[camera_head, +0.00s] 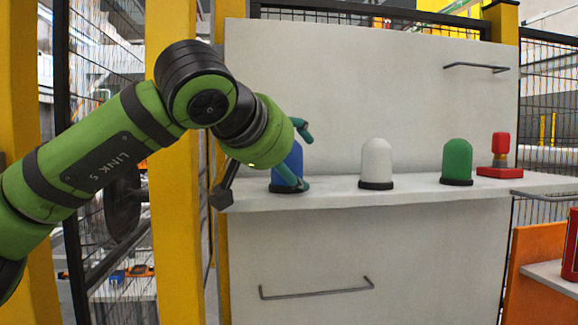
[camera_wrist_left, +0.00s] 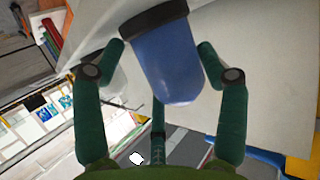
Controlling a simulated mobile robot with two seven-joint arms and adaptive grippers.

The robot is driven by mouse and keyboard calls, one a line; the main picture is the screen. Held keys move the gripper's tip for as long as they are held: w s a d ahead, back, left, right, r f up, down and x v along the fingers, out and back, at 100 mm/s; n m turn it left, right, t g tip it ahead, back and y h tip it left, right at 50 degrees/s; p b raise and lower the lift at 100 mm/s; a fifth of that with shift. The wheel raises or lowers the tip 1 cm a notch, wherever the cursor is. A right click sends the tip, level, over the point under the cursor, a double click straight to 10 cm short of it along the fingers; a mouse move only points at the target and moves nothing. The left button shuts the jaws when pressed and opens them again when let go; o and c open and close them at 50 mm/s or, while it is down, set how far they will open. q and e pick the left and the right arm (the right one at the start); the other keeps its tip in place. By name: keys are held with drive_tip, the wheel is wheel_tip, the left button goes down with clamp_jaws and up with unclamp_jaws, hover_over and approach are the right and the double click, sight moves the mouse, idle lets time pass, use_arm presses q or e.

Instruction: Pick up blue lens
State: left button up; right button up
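The blue lens (camera_head: 289,166) is a dome with a dark base ring, standing at the left end of the white shelf (camera_head: 420,190). My left gripper (camera_head: 301,158) is at the lens, and its wrist partly hides the lens in the head view. In the left wrist view the blue lens (camera_wrist_left: 165,65) lies between two green fingers of the left gripper (camera_wrist_left: 161,50). A third finger shows below the dome's tip. The fingers are spread, with a thin gap seeming to show on each side. My right gripper is not in view.
A white lens (camera_head: 376,162), a green lens (camera_head: 457,160) and a red object with a square base (camera_head: 500,158) stand along the shelf to the right. A white panel rises behind them. A yellow post (camera_head: 172,190) is close to my left arm.

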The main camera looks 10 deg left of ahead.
use_arm(q)
drive_tip(key=shift+s+r, duration=0.1)
drive_tip(key=shift+s, duration=0.05)
drive_tip(key=c, duration=0.4)
drive_tip(key=shift+s+a+r, duration=0.1)
drive_tip(key=shift+s, duration=0.05)
drive_tip(key=shift+c, duration=0.2)
